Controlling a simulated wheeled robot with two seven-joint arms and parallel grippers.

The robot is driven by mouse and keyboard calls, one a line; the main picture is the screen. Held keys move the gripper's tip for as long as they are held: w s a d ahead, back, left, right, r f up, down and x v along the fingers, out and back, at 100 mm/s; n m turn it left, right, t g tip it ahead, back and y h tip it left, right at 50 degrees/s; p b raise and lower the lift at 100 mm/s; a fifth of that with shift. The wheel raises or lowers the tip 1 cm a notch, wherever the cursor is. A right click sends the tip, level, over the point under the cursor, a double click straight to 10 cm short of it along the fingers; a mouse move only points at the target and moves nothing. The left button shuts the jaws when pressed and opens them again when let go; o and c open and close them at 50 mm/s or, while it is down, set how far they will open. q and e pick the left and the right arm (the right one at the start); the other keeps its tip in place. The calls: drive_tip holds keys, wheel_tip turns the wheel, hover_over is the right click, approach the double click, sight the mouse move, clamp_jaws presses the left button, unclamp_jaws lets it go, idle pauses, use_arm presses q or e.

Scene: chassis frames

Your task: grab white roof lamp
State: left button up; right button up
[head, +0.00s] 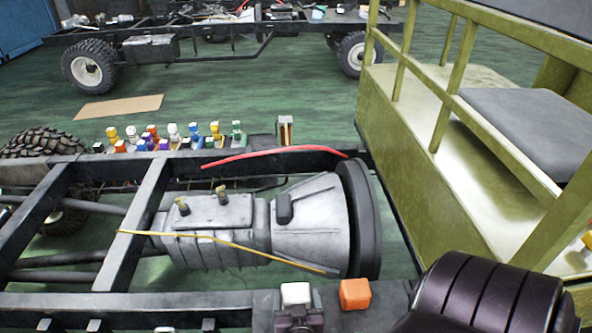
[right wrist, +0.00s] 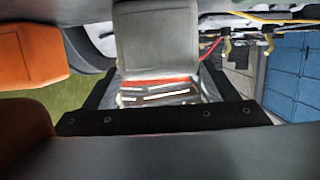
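A white roof lamp (head: 297,294), a small block-shaped lamp, shows near the front chassis rail in the head view. In the right wrist view it is the greyish block (right wrist: 156,38) at top centre. An orange lamp (head: 355,293) sits just right of it; it also shows at the left of the wrist view (right wrist: 28,45). My right gripper (head: 298,319) is right at the white lamp, with its dark fingers at either side of it in the wrist view (right wrist: 160,88). Whether the fingers press on it cannot be told. My left gripper is out of view.
Several small coloured lamps (head: 165,138) stand along the far rail. A grey gearbox (head: 225,228) fills the middle of the frame, with a yellow cable (head: 220,240) and a red cable (head: 265,154). An olive cab (head: 440,180) stands at right.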

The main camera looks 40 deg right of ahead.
drive_tip(key=c, duration=1)
drive_tip(key=shift+o, duration=0.2)
drive_tip(key=shift+r, duration=0.15)
